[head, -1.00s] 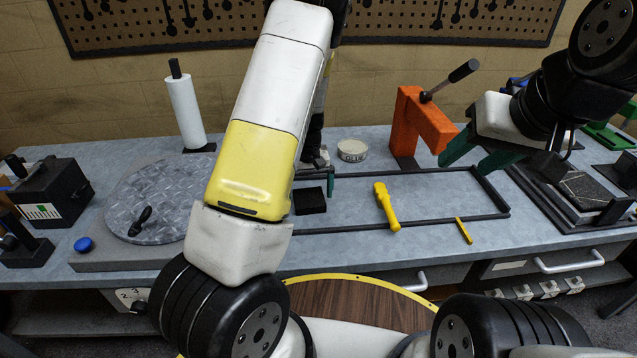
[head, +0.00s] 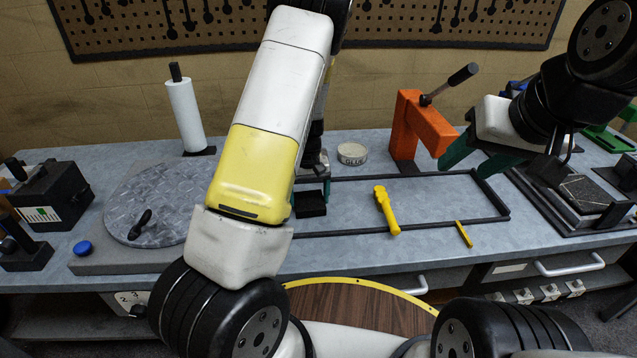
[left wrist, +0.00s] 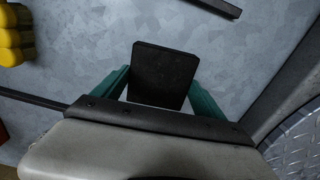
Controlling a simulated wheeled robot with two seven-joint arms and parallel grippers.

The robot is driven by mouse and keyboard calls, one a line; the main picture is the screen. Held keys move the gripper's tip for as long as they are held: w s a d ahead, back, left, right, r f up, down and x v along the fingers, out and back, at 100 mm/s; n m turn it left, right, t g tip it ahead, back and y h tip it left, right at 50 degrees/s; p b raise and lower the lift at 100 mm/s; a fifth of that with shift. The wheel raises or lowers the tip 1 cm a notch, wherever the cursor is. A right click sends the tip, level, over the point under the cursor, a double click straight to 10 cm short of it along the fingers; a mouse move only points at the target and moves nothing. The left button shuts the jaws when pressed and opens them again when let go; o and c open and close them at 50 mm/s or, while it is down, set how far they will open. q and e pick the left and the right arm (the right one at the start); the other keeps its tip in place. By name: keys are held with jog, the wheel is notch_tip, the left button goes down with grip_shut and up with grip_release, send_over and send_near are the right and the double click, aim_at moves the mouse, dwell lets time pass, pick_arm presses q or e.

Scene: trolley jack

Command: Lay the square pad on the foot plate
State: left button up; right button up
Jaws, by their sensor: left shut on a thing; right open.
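The black square pad (head: 310,206) is at the left end of the dark rectangular frame on the bench, partly hidden by my left arm. My left gripper (head: 313,192) is down at the pad and shut on it. In the left wrist view the pad (left wrist: 162,72) sits between the two green fingers (left wrist: 161,95). I cannot tell whether it still touches the bench. I cannot tell for sure which part is the foot plate.
An orange stand (head: 428,128) with a lever is at the back. A round tread-patterned plate (head: 165,190) is left. A white tin (head: 352,153) stands behind the dark frame (head: 420,224).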

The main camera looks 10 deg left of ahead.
aim_at(309, 200)
pick_arm(q)
jog(key=shift+r, duration=0.65)
notch_tip(309, 200, up, 2)
jog(key=shift+r, duration=0.15)
jog(key=s+d, duration=0.1)
jog(key=s, duration=0.4)
jog(key=s+d+r, duration=0.1)
jog(key=s+d, duration=0.1)
jog(key=s, duration=0.3)
jog(key=s+d, duration=0.2)
jog(key=s, duration=0.3)
jog(key=shift+s+r, duration=0.1)
jog(key=shift+r, duration=0.1)
